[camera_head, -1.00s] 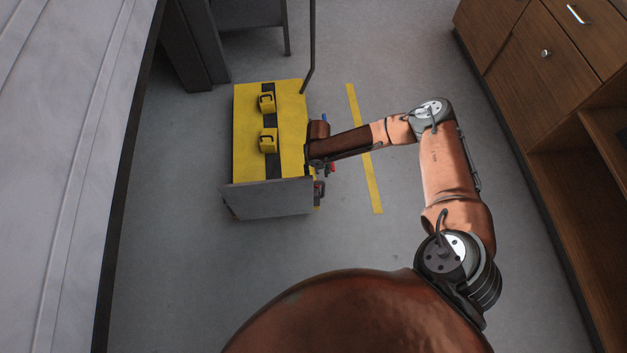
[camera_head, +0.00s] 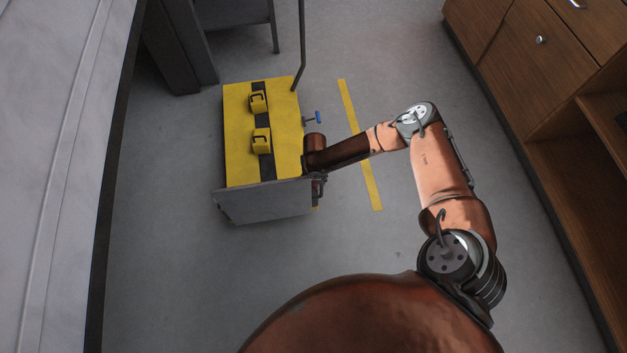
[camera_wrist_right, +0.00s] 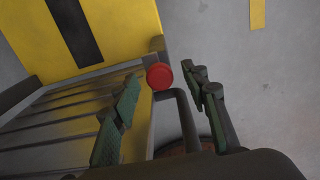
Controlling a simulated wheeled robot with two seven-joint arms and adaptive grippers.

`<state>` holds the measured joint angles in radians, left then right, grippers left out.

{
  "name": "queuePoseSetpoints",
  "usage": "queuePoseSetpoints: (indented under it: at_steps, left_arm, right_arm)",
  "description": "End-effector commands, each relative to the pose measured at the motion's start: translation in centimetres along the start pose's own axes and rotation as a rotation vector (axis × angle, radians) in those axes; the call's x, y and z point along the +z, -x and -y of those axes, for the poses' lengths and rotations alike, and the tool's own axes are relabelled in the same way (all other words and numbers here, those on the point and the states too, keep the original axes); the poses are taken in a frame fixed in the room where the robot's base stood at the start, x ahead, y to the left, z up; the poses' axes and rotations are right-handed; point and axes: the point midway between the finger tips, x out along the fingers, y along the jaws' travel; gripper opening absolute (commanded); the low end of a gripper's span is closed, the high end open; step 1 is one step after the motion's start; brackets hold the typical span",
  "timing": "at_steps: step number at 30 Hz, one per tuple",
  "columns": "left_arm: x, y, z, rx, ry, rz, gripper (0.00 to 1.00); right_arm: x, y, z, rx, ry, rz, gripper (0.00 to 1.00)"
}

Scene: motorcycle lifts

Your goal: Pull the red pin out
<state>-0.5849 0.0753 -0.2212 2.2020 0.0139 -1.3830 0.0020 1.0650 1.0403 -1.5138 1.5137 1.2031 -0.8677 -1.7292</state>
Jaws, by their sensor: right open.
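The red pin (camera_wrist_right: 159,76) shows its round red head in the right wrist view, at the edge of the yellow motorcycle lift (camera_wrist_right: 118,28). My right gripper (camera_wrist_right: 162,78) is open, with one finger left of the red head and the other right of it. I cannot tell whether either finger touches it. In the head view the lift (camera_head: 235,145) stands on the floor, and my right arm reaches its right side. The pin and my right gripper's fingertips are hidden there. My left gripper is in neither view.
A blue-handled part (camera_head: 318,117) sticks out of the lift's right side, behind my right wrist. A grey ramp plate (camera_head: 265,202) is at the lift's near end. A dark post (camera_head: 299,50) stands at its far end.

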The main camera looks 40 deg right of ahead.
Motion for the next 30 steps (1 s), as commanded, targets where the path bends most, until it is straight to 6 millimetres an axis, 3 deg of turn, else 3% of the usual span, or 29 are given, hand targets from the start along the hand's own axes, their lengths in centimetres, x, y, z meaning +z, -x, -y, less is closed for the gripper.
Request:
queuePoseSetpoints:
  at_steps: [8, 26, 30]
  left_arm:
    - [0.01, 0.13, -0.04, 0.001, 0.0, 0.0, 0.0]
    - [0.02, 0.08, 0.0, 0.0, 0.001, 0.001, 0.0]
    - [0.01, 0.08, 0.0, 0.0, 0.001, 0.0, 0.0]
  right_arm:
    - [0.0, -0.04, -0.02, 0.0, 0.0, 0.0, 0.41]
    - [-0.04, -0.07, 0.04, -0.001, 0.0, -0.001, 0.0]
    - [-0.05, -0.08, 0.05, -0.001, 0.0, -0.001, 0.0]
